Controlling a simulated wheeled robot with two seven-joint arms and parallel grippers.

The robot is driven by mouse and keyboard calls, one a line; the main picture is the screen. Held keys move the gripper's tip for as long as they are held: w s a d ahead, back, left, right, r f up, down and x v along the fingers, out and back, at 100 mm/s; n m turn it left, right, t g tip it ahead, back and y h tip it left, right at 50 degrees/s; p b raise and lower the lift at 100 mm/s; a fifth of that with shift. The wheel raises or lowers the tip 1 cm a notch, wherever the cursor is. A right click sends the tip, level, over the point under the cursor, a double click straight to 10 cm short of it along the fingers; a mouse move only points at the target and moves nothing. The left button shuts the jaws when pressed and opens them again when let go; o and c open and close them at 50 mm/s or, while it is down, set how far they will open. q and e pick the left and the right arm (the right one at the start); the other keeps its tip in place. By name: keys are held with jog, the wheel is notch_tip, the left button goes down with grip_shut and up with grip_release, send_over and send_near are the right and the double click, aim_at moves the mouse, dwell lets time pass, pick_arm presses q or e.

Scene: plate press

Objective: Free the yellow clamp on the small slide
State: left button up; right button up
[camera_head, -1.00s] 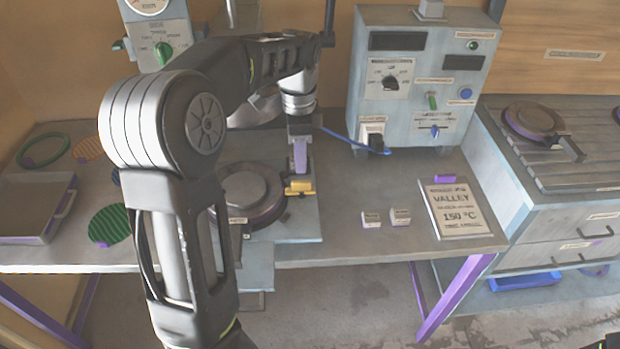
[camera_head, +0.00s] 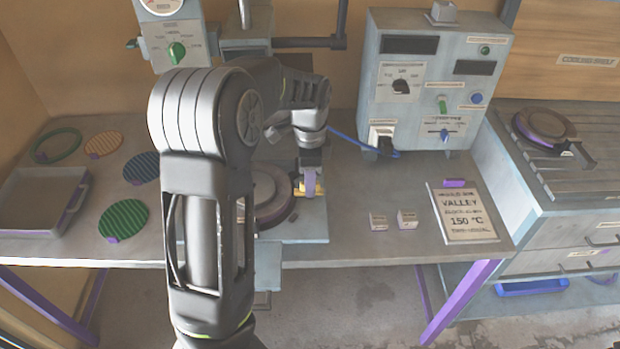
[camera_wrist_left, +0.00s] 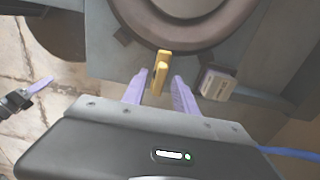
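The yellow clamp (camera_head: 299,189) sits at the right side of a dark round plate (camera_head: 285,192) on a grey base; in the left wrist view the yellow clamp (camera_wrist_left: 161,73) stands at the plate's rim. My left gripper (camera_head: 311,182) is down at the clamp and hides part of it in the head view. In the left wrist view its purple fingers (camera_wrist_left: 157,92) are apart, one on each side of the clamp, with gaps visible. My right gripper is out of the head view; a dark part with a purple finger (camera_wrist_left: 38,88) at the wrist view's left edge appears to be it.
A control box (camera_head: 432,80) stands behind on the right, with a blue cable (camera_head: 345,136). Two small labelled blocks (camera_head: 391,220) and a sign (camera_head: 465,212) lie right of the base. Coloured discs (camera_head: 124,220) and a tray (camera_head: 38,204) are at left.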

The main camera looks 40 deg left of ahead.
pick_arm(q)
jog(key=shift+c, duration=0.5)
grip_shut()
